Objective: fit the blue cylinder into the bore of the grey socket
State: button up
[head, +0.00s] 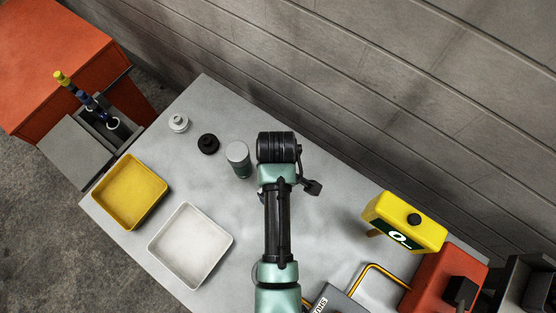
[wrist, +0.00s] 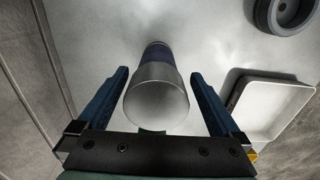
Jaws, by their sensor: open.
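A cylinder (wrist: 158,75) with a pale grey top and a dark blue lower part stands in the middle of the wrist view. I cannot tell how far the fingertips are above the table.
A pale knobbed piece (head: 178,123) stands further left. A white tray (head: 225,238) and a yellow tray (head: 158,172) lie at the front left. A yellow box (head: 405,220) and red box (head: 440,280) stand at right. A wall runs behind the table.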

jog(key=shift+w+d+f, duration=0.1)
jog(key=shift+f, duration=1.55)
grip_shut()
jog(key=shift+r, duration=0.1)
